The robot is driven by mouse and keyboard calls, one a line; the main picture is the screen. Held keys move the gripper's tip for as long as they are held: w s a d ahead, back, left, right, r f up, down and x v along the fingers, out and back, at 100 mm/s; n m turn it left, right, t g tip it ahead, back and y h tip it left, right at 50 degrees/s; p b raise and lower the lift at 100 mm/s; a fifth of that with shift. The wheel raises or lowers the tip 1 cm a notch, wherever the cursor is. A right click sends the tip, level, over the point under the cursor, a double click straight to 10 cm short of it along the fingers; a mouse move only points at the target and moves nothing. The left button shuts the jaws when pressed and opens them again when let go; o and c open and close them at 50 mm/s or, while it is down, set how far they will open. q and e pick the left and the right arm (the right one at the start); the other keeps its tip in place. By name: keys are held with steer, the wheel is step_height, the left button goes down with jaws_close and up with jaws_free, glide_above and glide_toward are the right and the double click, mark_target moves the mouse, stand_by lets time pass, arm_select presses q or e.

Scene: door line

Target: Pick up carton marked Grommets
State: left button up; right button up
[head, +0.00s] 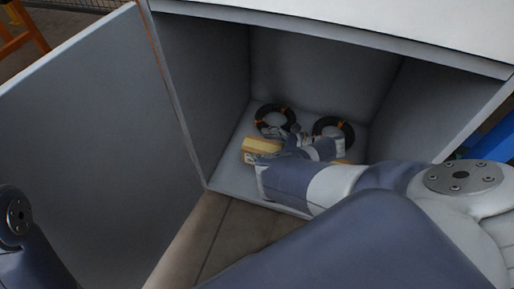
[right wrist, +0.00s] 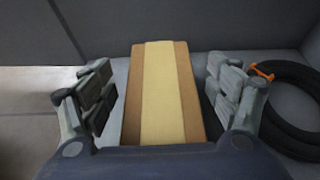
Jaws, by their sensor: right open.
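A brown carton with a pale yellow band (head: 260,146) lies on the floor of the open grey cabinet, near its left side. It also fills the middle of the right wrist view (right wrist: 162,95). No marking on it can be read, so I cannot tell if it says Grommets. My right gripper (head: 284,138) is inside the cabinet at the carton. In the right wrist view its open fingers (right wrist: 165,88) stand on both sides of the carton, with gaps visible. The carton's near end is hidden by the gripper body. My left gripper is out of view.
Two black coils with orange ties, the left (head: 274,118) and the right (head: 334,130), lie behind the gripper. Another yellowish item (head: 343,161) is mostly hidden by my right arm. The cabinet door (head: 90,140) stands open at left. Cabinet walls flank my arm.

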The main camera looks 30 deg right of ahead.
steer(key=shift+s, duration=0.1)
steer(key=c, duration=1.2)
steer(key=shift+c, duration=0.7)
steer(key=shift+r, duration=0.15)
